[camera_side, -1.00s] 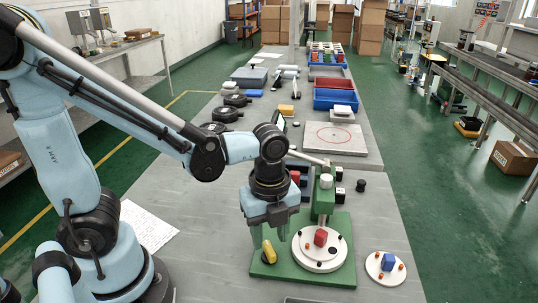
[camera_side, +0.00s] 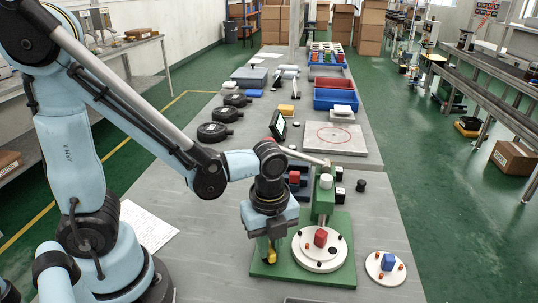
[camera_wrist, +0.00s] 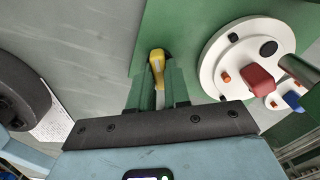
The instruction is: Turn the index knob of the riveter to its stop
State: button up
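The riveter has a green base (camera_side: 338,272), a green column and a round white plate (camera_side: 309,256) with a red block on it. The index knob, a narrow yellow handle (camera_side: 271,258), stands at the left of the base; it also shows in the wrist view (camera_wrist: 158,62). My gripper (camera_side: 270,243) points down over the knob. In the wrist view its two fingers (camera_wrist: 158,85) lie on either side of the knob with a narrow gap, so it looks open. Whether a finger touches the knob is hard to see. The knob's lower part is partly hidden.
A small white disc (camera_side: 385,278) with a blue block and orange pegs lies right of the base. The right front table is mostly clear.

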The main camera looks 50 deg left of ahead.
grip_shut()
jog(key=n, duration=0.5)
jog(key=shift+n, duration=0.4)
jog(key=n, duration=1.2)
jog(key=shift+n, duration=0.3)
jog(key=n, duration=0.5)
jog(key=shift+n, duration=0.4)
jog(key=o, duration=0.7)
grip_release()
jog(key=shift+o, duration=0.2)
